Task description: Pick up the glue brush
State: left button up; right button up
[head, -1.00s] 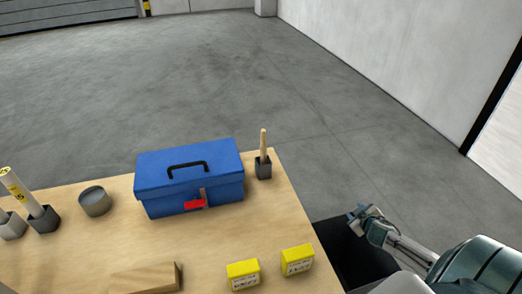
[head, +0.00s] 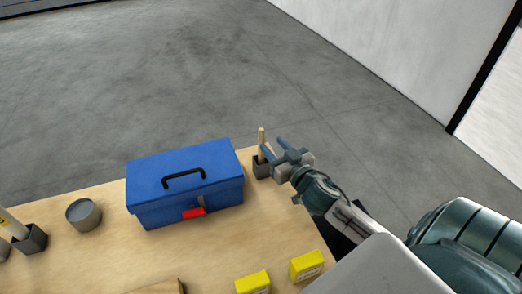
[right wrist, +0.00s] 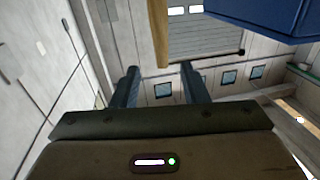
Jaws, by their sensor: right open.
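The glue brush (head: 261,137) stands upright in a small dark holder (head: 259,170) at the table's far right corner, its pale wooden handle pointing up. My right gripper (head: 274,148) is open beside the handle, to its right. In the right wrist view the wooden handle (right wrist: 159,35) shows ahead, roughly in line with the gap between the two fingers (right wrist: 158,84). I cannot tell whether the handle is between the fingertips. The lower part of the brush is hidden in the holder. My left gripper is not in view.
A blue toolbox (head: 184,183) with a red latch stands just left of the holder; it also shows in the right wrist view (right wrist: 275,18). Two yellow boxes (head: 307,266) are near the right edge. A grey round tin (head: 83,214) is at left. The middle front table is mostly clear.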

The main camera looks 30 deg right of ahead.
aim_at(263, 137)
jog(key=shift+w, duration=0.9)
jog(key=w+p, duration=0.4)
jog(key=shift+w, duration=0.2)
jog(key=shift+w+f, duration=0.25)
jog(key=shift+w, duration=0.2)
grip_shut()
